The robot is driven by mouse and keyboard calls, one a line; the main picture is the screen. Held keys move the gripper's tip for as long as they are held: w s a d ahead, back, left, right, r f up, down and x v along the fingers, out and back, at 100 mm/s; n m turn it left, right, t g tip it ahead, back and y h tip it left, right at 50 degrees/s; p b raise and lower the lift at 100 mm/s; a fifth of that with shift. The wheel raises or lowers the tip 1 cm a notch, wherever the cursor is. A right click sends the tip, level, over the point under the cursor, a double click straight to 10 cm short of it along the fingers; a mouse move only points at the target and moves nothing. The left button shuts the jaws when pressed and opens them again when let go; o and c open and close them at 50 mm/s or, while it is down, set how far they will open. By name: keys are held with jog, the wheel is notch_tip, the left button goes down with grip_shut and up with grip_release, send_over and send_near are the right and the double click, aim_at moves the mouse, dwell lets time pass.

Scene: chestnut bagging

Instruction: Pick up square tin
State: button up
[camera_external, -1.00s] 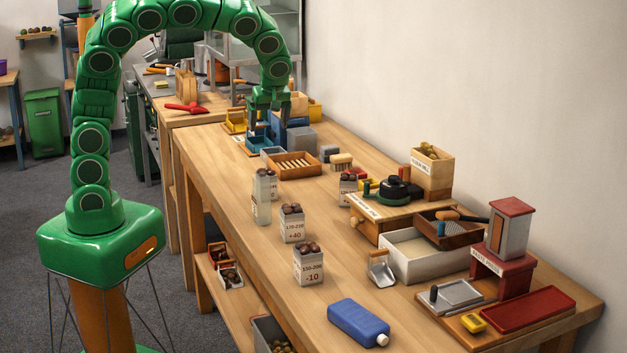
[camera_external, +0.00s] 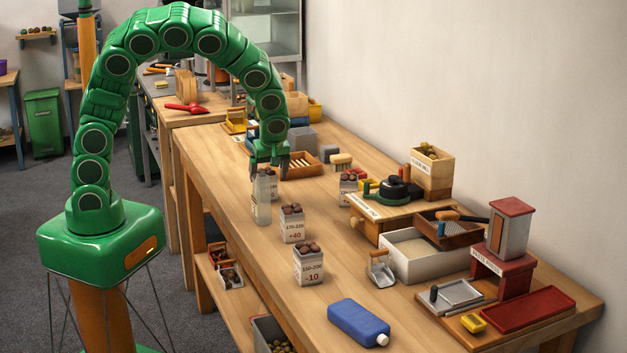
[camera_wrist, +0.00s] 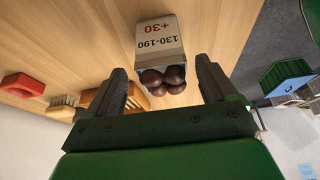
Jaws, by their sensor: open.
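A square tin (camera_wrist: 160,42) labelled "130-190 +30", with several brown chestnuts in its top, lies ahead between my fingers in the wrist view. My gripper (camera_wrist: 168,88) is open, with a finger on each side of the chestnuts and nothing held. Similar square tins with chestnuts stand nearby: one marked +40 (camera_external: 292,226), one marked -10 (camera_external: 309,265) and one farther right (camera_external: 347,190).
A slatted wooden tray (camera_external: 303,165) and a brush (camera_external: 341,160) lie behind my gripper. A blue bottle (camera_external: 358,322) lies at the front. A white bin (camera_external: 412,262) and wooden boxes crowd the right side. Bare bench (camera_external: 212,172) lies to the left.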

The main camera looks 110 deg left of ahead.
aim_at(267, 177)
jog(key=shift+d+x, duration=0.15)
jog(key=shift+x, duration=1.1)
jog(key=shift+d+x, duration=0.15)
jog(key=shift+x, duration=1.1)
jog(key=shift+w+f, duration=0.1)
jog(key=c, duration=1.1)
jog(key=shift+r, duration=0.45)
notch_tip(267, 177, up, 2)
jog(key=s+d+r, duration=0.4)
jog(key=s+r, duration=0.1)
jog(key=s+d+r, duration=0.5)
